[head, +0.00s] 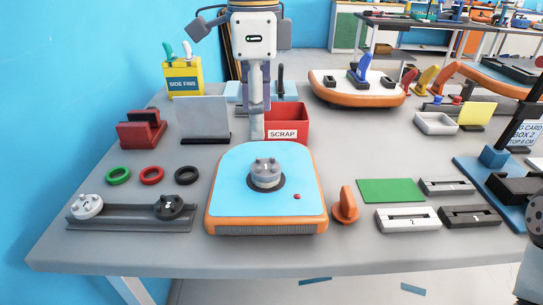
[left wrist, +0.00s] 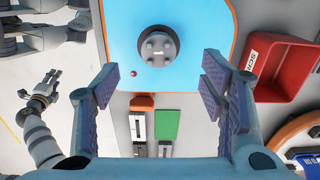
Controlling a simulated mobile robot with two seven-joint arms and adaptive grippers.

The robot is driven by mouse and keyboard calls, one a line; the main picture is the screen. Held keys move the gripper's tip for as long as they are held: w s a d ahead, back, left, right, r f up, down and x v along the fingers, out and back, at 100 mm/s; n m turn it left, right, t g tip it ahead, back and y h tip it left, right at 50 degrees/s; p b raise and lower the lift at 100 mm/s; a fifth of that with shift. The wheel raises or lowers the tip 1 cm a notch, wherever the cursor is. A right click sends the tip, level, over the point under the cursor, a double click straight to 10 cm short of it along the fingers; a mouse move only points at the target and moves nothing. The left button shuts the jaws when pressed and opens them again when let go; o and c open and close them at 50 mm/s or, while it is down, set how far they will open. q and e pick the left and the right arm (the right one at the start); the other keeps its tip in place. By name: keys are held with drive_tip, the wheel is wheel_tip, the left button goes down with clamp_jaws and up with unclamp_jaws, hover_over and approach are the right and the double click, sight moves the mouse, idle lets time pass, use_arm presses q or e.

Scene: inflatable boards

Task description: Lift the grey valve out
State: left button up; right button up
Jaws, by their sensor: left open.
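The grey valve (head: 266,170) sits in a dark ring in the middle of the blue, orange-edged board (head: 235,170). In the left wrist view the valve (left wrist: 157,48) is at top centre, facing the camera. My left gripper (head: 258,132) points down above the board, seen edge-on, one finger mostly behind the other. In its wrist view the left gripper (left wrist: 158,90) has its fingers wide apart with nothing between them, and the valve appears beyond the tips. My right gripper (left wrist: 37,84) is small at the left of that view, empty, its fingers seemingly spread.
The red SCRAP bin (head: 290,122) stands behind the board.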

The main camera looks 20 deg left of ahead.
sight(260, 167)
use_arm(q)
wheel_tip(260, 167, down, 9)
drive_tip(key=shift+d+f, duration=0.1)
drive_tip(key=shift+f, duration=0.05)
drive_tip(key=c, duration=1.1)
